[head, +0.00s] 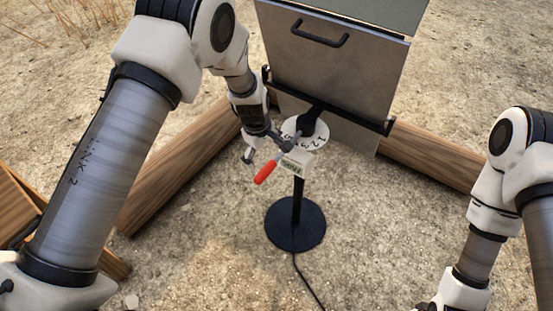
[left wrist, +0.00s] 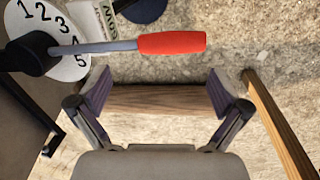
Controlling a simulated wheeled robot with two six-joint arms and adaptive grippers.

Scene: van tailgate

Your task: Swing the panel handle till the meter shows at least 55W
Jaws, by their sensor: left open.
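The panel handle, a grey rod with a red grip (head: 265,173), sticks out from a white numbered dial (head: 312,127) under the tilted panel (head: 335,60). In the left wrist view the red grip (left wrist: 172,42) points right, and its rod crosses the dial (left wrist: 68,66) between 4 and 5. My left gripper (head: 268,151) is open and empty beside the handle, fingers apart from the grip. My right gripper's fingers are out of view.
The dial and panel stand on a post with a round black base (head: 295,224), and a cable runs toward the front. Wooden beams (head: 185,165) lie left and right (head: 430,162) of the stand. The sandy ground in front is mostly clear.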

